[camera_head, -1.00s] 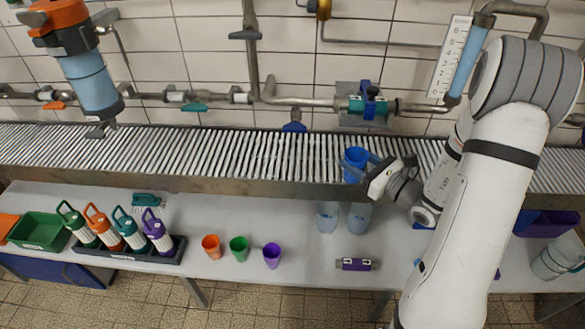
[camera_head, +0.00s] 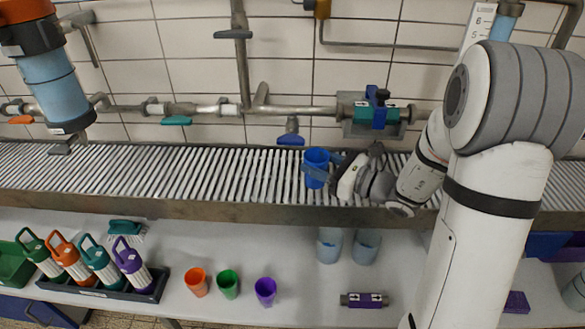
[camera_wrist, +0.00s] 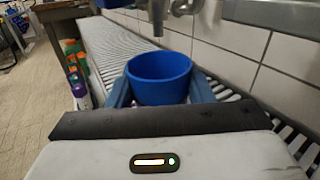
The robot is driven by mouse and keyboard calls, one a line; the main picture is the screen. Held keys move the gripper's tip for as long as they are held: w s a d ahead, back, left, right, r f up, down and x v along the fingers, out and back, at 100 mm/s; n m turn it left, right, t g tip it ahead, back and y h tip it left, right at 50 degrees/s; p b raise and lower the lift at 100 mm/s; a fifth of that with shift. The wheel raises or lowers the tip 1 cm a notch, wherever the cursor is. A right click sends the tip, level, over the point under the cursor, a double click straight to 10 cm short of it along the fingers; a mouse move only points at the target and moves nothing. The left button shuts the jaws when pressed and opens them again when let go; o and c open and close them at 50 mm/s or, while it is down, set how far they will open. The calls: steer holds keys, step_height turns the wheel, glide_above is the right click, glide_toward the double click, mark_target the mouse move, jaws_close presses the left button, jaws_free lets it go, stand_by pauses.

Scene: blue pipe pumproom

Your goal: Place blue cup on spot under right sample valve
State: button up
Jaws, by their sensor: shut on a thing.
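The blue cup (camera_head: 316,166) is upright at the roller shelf, and it also shows in the wrist view (camera_wrist: 160,78). My gripper (camera_head: 322,172) is shut on it, with one finger on each side of the cup in the wrist view. I cannot tell whether the cup's base touches the rollers. A sample valve with a blue handle (camera_head: 291,134) hangs from the pipe, behind and a little left of the cup. The marked spot is not clearly visible.
The slatted roller shelf (camera_head: 200,180) runs along the tiled wall and is clear left of the cup. Orange (camera_head: 197,281), green (camera_head: 228,284) and purple cups (camera_head: 265,291) stand on the lower table. Several bottles stand in a tray (camera_head: 105,288). Pipes run above the shelf.

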steer(key=shift+w+a+f+b, duration=0.35)
steer(key=shift+w+a+f, duration=0.25)
steer(key=shift+a, duration=0.35)
steer(key=shift+w+a+f+b, duration=0.3)
steer(key=shift+w+a+f, duration=0.3)
steer(key=shift+a, duration=0.4)
steer(key=shift+w+a+f+b, duration=0.35)
steer(key=shift+w+a+f, duration=0.25)
steer(key=shift+a, duration=0.35)
steer(key=shift+f, duration=0.2)
steer(key=o, duration=1)
steer(key=shift+o, duration=0.2)
steer(key=shift+r, duration=0.15)
